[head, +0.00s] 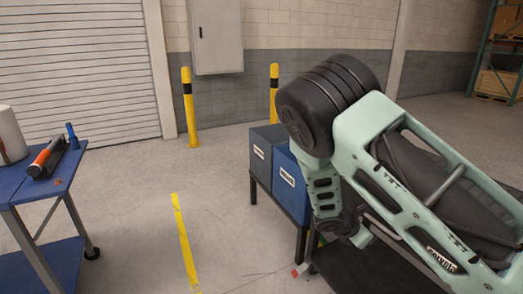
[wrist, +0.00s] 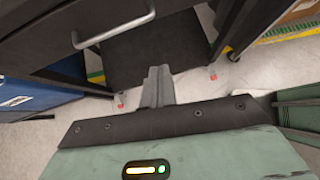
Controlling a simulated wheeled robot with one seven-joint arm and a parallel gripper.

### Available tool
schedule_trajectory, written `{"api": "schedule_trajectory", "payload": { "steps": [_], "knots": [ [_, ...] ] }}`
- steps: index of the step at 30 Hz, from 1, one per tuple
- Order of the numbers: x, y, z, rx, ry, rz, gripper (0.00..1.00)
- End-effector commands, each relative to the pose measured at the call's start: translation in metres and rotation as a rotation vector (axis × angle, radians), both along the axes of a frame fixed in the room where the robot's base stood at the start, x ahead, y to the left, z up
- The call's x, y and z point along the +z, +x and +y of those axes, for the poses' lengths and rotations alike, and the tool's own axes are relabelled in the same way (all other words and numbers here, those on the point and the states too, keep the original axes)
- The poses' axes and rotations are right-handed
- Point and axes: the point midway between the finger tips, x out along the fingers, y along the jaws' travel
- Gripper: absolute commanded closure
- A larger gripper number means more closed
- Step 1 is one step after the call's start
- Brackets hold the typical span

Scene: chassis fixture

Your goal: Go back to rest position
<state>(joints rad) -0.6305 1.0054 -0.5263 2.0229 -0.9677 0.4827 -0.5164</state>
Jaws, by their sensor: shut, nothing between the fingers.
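My gripper (wrist: 157,72) shows in the wrist view as two grey fingers pressed together, shut and empty. It points away from the mint-green wrist body, over pale floor and a dark panel. In the head view my mint-green and black arm fills the right side, bent with its black joint up high. I cannot make out the fingers there. The arm hides part of the area behind it.
A blue cart (head: 62,166) with tools stands at left. Yellow posts (head: 190,108) stand behind. A metal handle (wrist: 115,30) lies near the gripper in the wrist view. The middle floor is clear.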

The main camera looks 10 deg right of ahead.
Motion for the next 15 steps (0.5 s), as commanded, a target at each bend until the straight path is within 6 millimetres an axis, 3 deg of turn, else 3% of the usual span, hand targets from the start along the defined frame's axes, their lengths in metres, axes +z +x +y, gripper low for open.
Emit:
{"api": "schedule_trajectory", "payload": {
  "steps": [4,8,15],
  "knots": [
    [0.011,-0.019,0.031,-0.116,0.123,-0.060,1.00],
    [0.033,-0.052,0.080,-0.294,0.299,-0.132,1.00],
    [0.097,-0.125,0.168,-0.606,0.586,-0.212,1.00]
  ]
}}
